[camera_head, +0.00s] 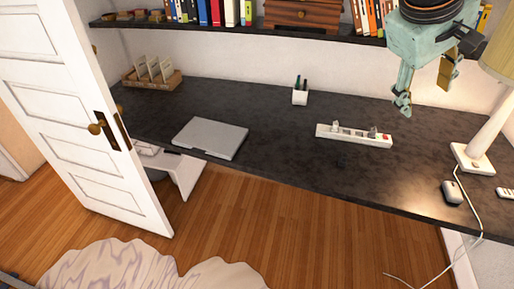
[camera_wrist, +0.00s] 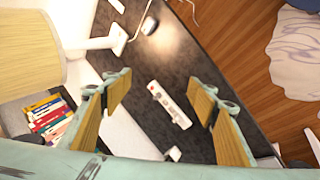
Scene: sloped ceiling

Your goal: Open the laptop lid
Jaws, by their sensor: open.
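The laptop (camera_head: 210,138) lies shut and flat on the dark desk (camera_head: 270,160), left of the middle in the head view, close to the desk's front edge. It is a thin, light grey slab. I cannot make it out for sure in the wrist view. My gripper (camera_head: 424,94) hangs high over the right part of the desk, far to the right of the laptop. In the wrist view my gripper (camera_wrist: 160,90) is open, with nothing between its wood-coloured finger pads.
A white power strip (camera_head: 354,136) lies on the desk, with a pen cup (camera_head: 300,91) behind it. A lamp (camera_head: 480,150) and a mouse (camera_head: 452,192) stand at right. A bookshelf (camera_head: 240,30) runs above. An open door (camera_head: 90,120) stands left of the laptop.

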